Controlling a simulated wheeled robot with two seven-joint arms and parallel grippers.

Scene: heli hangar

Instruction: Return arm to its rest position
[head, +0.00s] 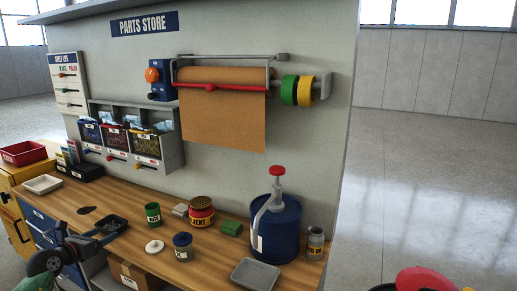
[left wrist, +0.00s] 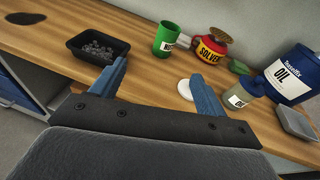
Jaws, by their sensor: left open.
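My left gripper (head: 92,238) is at the front left of the wooden bench (head: 225,240) in the head view. In the left wrist view its two blue fingers (left wrist: 158,72) stand wide apart with nothing between them but bench top. A black tray of small grey pieces (left wrist: 98,47) lies beyond the left finger; in the head view the tray (head: 112,226) is just past the gripper. It is apart from the fingers in the wrist view.
A green can (head: 153,214), a white lid (head: 154,246), a jar (head: 183,246), a red solvent can (head: 201,212) and a blue oil drum (head: 277,230) stand on the bench. A grey tray (head: 255,274) lies at its front edge. Parts bins (head: 172,152) hang behind.

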